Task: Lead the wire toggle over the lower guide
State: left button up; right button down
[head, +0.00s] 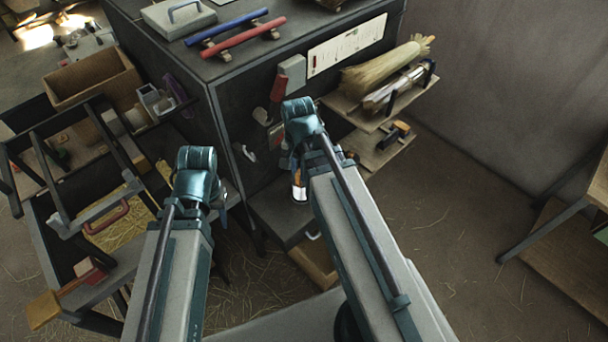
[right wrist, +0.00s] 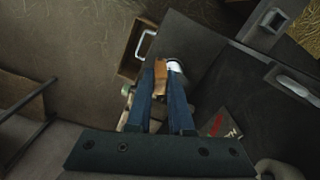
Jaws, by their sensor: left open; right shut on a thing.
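My right gripper (right wrist: 163,80) is shut on the wire toggle (right wrist: 161,75), a small orange-brown wooden piece between its fingertips. In the head view the toggle (head: 297,177) shows just below my right wrist, in front of the dark cabinet. A bright white cylindrical part (right wrist: 175,66) is right beside the toggle; I cannot tell whether it is the lower guide or whether they touch. The wire itself cannot be made out. My left gripper (head: 222,203) is open and points away from the camera near the cabinet's left side, its fingers mostly hidden by the wrist.
The dark cabinet (head: 233,112) carries a pale hook (head: 247,153) and a red-handled lever (head: 279,88). A broom head (head: 385,68) lies on a side shelf. A wooden drawer (head: 313,262) stands open below. A cluttered cart (head: 75,190) is at left.

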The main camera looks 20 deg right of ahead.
pick_arm(q)
notch_tip(320, 180, up, 25)
jog(key=p, duration=2.4)
pick_arm(e)
jog(key=w+a+r, duration=0.3)
jog(key=w+r, duration=0.3)
jog(key=r, duration=0.6)
jog(key=w+a+r, duration=0.2)
jog(key=w+r, duration=0.3)
jog(key=r, duration=0.8)
jog(key=s+a, duration=0.1)
jog(key=a, duration=1.1)
pick_arm(q)
notch_tip(320, 180, down, 22)
jog(key=b, duration=2.2)
jog(key=shift+f, duration=0.25)
pick_arm(e)
notch_tip(320, 180, down, 22)
jog(key=shift+a+f, duration=0.2)
jog(key=shift+f, duration=0.05)
